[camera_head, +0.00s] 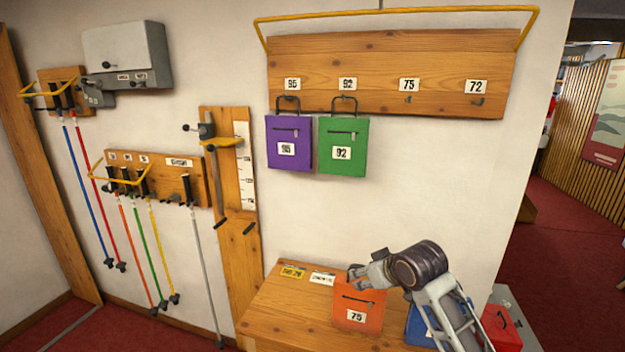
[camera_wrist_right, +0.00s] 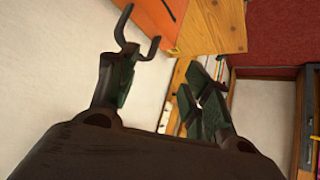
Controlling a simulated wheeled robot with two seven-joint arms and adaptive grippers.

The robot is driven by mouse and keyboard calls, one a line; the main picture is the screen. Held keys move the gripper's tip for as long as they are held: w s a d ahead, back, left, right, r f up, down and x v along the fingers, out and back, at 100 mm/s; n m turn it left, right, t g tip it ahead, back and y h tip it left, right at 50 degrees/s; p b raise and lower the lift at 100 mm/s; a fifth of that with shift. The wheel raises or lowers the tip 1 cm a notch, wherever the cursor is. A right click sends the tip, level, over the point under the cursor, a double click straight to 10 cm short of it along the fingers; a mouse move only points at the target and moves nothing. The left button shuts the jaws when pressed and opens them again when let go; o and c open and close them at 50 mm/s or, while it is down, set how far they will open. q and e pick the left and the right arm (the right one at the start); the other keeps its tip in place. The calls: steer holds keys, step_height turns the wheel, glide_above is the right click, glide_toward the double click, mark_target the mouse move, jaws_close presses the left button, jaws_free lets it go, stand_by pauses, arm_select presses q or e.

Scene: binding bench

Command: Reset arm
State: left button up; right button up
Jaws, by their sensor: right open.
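My right gripper (camera_head: 362,277) is at the top edge of the orange bag marked 75 (camera_head: 362,301), which stands on the wooden bench (camera_head: 290,312). In the right wrist view my right gripper (camera_wrist_right: 162,75) has its fingers apart with nothing clamped between them. The orange bag (camera_wrist_right: 185,22) shows at the top there, just beyond the fingers. A dark U shape by the left fingertip looks like the bag's handle (camera_wrist_right: 140,48); I cannot tell whether it touches. My left gripper is out of view.
A purple bag 95 (camera_head: 289,154) and a green bag 92 (camera_head: 342,158) hang from the wall board (camera_head: 390,60); hooks 75 and 72 are empty. A blue bag (camera_head: 418,325) is partly behind my arm. A red box (camera_head: 502,328) stands at right.

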steer(key=s+d+f+m+g+h, duration=0.1)
steer(key=s+d+f+m+g, duration=0.2)
steer(key=s+f, duration=1)
steer(key=s+d+f+g+h, duration=0.2)
steer(key=s+d+f, duration=0.5)
steer(key=s, duration=1)
step_height(320, 180, down, 36)
steer(key=s+a+g+b, duration=0.1)
steer(key=s+a+b, duration=0.1)
steer(key=s+d+f, duration=0.2)
steer(key=s+f, duration=0.9)
steer(key=s+d+f+g+b, duration=0.1)
steer(key=s+d+f, duration=0.1)
steer(key=s+f, duration=0.9)
steer(key=shift+s+g, duration=0.3)
steer(key=shift+s, duration=0.05)
